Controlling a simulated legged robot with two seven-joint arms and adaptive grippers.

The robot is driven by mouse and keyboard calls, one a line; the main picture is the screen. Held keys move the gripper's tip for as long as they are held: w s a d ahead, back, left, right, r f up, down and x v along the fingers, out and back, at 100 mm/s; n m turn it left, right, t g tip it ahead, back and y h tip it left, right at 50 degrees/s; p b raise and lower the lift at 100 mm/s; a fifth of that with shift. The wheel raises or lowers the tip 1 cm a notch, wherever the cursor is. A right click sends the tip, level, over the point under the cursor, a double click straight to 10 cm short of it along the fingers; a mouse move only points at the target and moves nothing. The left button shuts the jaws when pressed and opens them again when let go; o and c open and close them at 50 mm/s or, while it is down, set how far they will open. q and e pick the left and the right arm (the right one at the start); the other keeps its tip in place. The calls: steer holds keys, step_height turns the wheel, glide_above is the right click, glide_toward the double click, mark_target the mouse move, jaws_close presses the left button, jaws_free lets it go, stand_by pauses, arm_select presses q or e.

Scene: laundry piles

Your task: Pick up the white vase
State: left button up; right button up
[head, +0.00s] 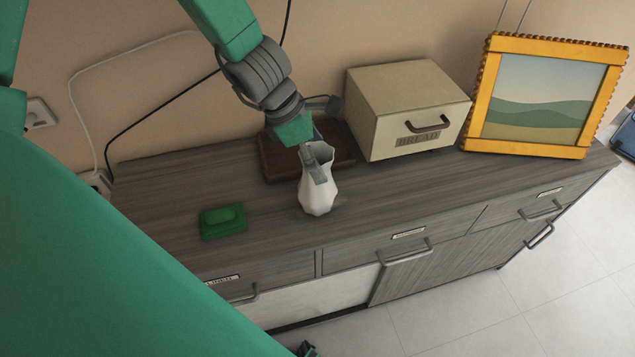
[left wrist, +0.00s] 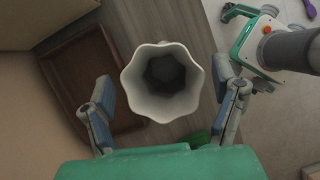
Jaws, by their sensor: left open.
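The white vase (head: 318,194) stands upright on the grey wooden cabinet top in the head view, near its front edge. It has a fluted, wavy rim. My left gripper (head: 314,166) is above and at the mouth of the vase. In the left wrist view I look down into the vase's open mouth (left wrist: 162,82). The two fingers of my left gripper (left wrist: 166,108) are spread, one on each side of the vase, with gaps between pads and vase.
A brown tray (head: 280,169) lies behind the vase. A bread box (head: 391,119) and a yellow-framed picture (head: 480,137) stand to the right. The cabinet top (head: 420,184) is clear right of the vase.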

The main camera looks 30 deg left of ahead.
arm_select(q)
steer(key=c, duration=1.8)
